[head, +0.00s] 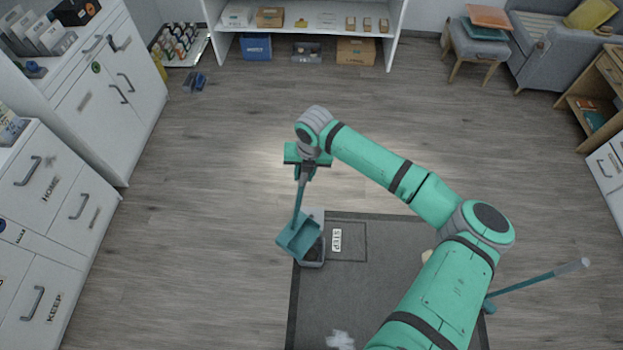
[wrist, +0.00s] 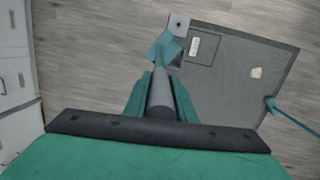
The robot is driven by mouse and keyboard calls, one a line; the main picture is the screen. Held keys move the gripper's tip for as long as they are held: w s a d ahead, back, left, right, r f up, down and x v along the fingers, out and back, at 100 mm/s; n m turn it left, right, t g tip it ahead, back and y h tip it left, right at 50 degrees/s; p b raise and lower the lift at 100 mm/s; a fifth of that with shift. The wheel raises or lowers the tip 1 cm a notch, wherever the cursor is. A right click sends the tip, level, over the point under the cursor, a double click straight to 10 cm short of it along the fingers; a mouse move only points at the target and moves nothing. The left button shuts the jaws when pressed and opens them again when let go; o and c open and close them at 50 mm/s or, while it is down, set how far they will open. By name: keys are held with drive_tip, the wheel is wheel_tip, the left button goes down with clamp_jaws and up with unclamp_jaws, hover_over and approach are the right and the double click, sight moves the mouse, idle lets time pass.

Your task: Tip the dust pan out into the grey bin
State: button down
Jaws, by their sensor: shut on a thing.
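A teal dust pan (head: 299,236) with a long handle hangs from my gripper (head: 307,170), which is shut on the upper part of the handle. In the head view the pan is tilted over the left part of the grey bin (head: 313,257) and hides some of it. The bin stands at the upper left corner of the dark mat. In the wrist view the handle runs away between the fingers (wrist: 161,100) to the dust pan (wrist: 163,50), with the bin (wrist: 179,24) just beyond. I cannot tell whether the pan touches the bin or what is in it.
The dark mat (head: 345,290) bears a STEP label (head: 337,240) beside the bin and a pale crumpled bit (head: 340,340). A teal long-handled tool (head: 535,283) lies at its right edge. White cabinets (head: 50,220) stand left.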

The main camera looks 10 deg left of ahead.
drive_tip(key=w+a+r+h, duration=0.1)
drive_tip(key=w+a+r, duration=0.2)
drive_tip(key=a, duration=0.5)
drive_tip(key=shift+w+g+h, duration=0.3)
drive_tip(key=shift+w+g, duration=0.1)
drive_tip(key=shift+w, duration=0.2)
idle(0.3)
